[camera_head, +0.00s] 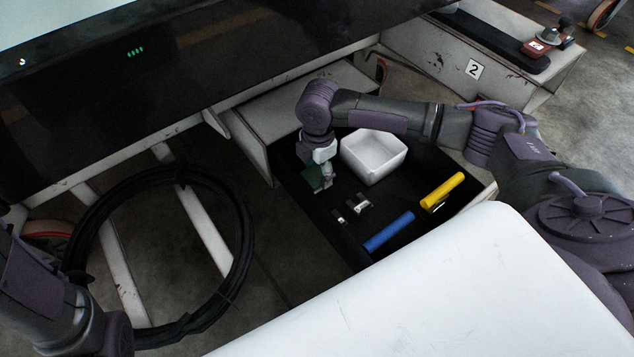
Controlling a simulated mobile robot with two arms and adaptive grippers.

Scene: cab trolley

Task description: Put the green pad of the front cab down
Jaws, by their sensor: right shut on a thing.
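The green pad (314,178) is in my right gripper (322,182), over the left part of the dark tray (308,215). My right gripper is shut on the pad and partly hides it. I cannot tell whether the pad touches the tray floor. My left arm shows at the lower left, but its gripper is out of view.
In the tray are a white bin (373,155), a yellow cylinder (442,190), a blue cylinder (388,232) and small metal parts (357,203). A black cable coil (243,235) lies at the left. A red tool (540,46) is on a box marked 2.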

